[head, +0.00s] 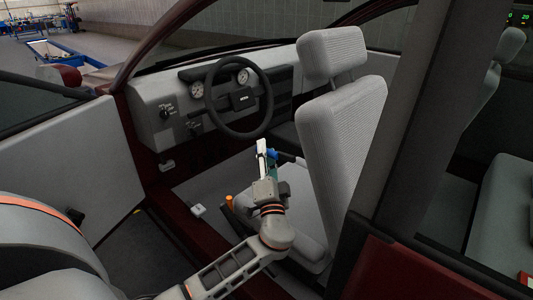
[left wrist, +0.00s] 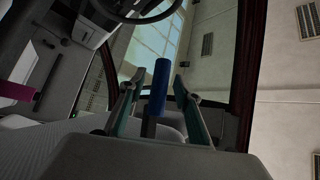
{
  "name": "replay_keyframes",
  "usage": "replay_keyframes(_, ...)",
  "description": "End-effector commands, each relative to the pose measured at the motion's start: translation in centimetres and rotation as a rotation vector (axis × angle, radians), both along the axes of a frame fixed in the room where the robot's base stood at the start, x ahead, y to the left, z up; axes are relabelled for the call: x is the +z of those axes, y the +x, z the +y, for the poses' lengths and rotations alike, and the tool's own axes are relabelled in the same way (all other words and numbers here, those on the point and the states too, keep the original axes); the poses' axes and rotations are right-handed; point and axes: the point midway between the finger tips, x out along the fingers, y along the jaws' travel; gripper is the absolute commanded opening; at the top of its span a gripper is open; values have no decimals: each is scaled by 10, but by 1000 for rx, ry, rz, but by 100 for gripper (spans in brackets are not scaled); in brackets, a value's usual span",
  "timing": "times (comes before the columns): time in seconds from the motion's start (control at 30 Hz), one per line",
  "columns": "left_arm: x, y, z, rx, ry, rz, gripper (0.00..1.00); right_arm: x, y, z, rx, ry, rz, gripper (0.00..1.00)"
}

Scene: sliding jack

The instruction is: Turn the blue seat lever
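The blue seat lever (head: 286,156) shows beside the front seat (head: 345,135) in the head view, partly hidden by my left gripper (head: 267,155). In the left wrist view the blue lever (left wrist: 160,85) stands out between the two fingers of my left gripper (left wrist: 159,90). The fingers are apart, one on each side of the lever. Narrow gaps show between them and it, so it does not look gripped. My right gripper is in neither view.
The steering wheel (head: 238,98) and dashboard (head: 165,112) lie beyond the gripper. The open door (head: 75,165) is at left, and the dark door pillar (head: 430,110) at right. An orange-topped handle (head: 229,202) and a small white box (head: 198,210) sit near my left arm.

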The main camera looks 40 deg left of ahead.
Motion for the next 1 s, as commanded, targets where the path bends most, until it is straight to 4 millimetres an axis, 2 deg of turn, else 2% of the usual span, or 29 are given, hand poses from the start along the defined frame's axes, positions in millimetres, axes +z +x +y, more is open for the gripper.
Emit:
replay_keyframes(0.17, -9, -13, -13, -2, -2, 3, 33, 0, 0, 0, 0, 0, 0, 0)
replay_keyframes(0.6, -40, -68, -65, -1, -2, 3, 33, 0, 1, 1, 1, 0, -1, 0)
replay_keyframes(0.8, -45, -78, -75, 0, -1, 1, 33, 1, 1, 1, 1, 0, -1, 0)
replay_keyframes(1.0, -46, -79, -76, 0, -1, -1, 33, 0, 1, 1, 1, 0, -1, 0)
